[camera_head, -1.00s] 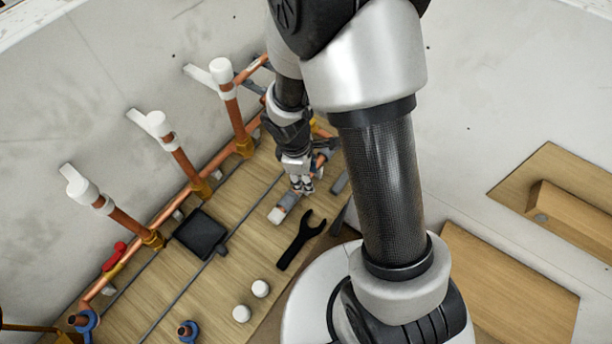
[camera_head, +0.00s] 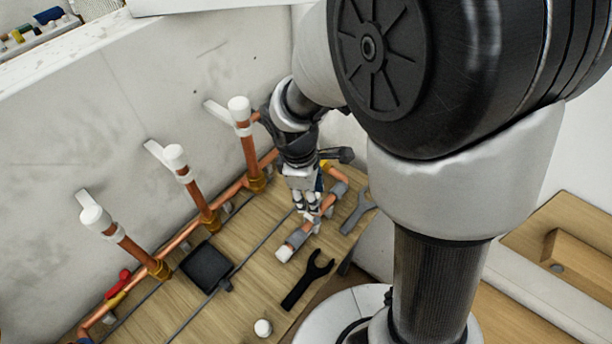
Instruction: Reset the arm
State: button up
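My gripper (camera_head: 312,208) points down over the right part of the wooden board (camera_head: 245,270). Its fingertips are close to a copper pipe piece with grey and white ends (camera_head: 312,228) that lies slanted there. The fingers are small in view, and I cannot tell whether they are open or touch the piece. My arm comes down from the upper right and covers part of the scene.
Copper risers with white caps (camera_head: 175,157) stand along the wall, joined by a low copper pipe (camera_head: 190,232). A black spanner (camera_head: 308,280), a grey spanner (camera_head: 358,212), a black square pad (camera_head: 206,266) and a white cap (camera_head: 263,327) lie on the board. A red-handled valve (camera_head: 118,285) is at lower left.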

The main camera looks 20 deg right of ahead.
jog(key=s+d+r+m+t+y, duration=0.1)
jog(key=s+r+m+t, duration=0.3)
jog(key=s+r+m, duration=0.8)
notch_tip(320, 180, up, 5)
jog(key=shift+s+d+r+m+y, duration=0.1)
jog(key=shift+s+d+m+y, duration=0.25)
jog(key=shift+s, duration=0.75)
